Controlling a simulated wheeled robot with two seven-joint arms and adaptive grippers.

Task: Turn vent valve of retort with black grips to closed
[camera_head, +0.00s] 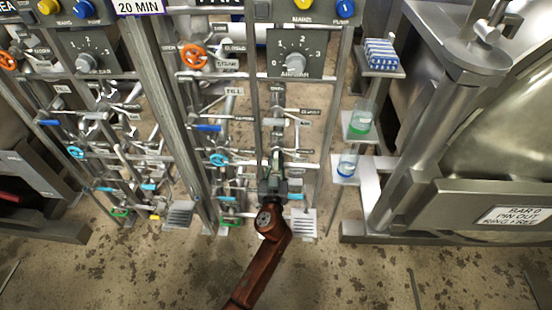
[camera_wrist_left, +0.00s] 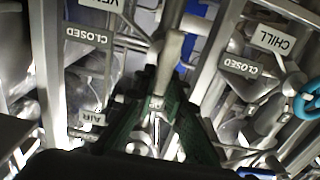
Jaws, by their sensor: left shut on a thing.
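My left gripper (camera_head: 273,180) is at the lower middle of the right-hand pipe panel in the head view, its dark green fingers pointing up the panel. In the left wrist view, the fingers (camera_wrist_left: 160,95) are closed around a pale grey valve lever (camera_wrist_left: 172,48). A VENT label (camera_wrist_left: 97,12), partly cut off, and a CLOSED label (camera_wrist_left: 88,36) are beside this lever on the left, so I take it for the vent valve. The gripper hides the lever's end. The retort's black grips cannot be made out. My right gripper is out of view.
Pipes and uprights crowd both sides. A large steel retort (camera_head: 500,110) is at far right.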

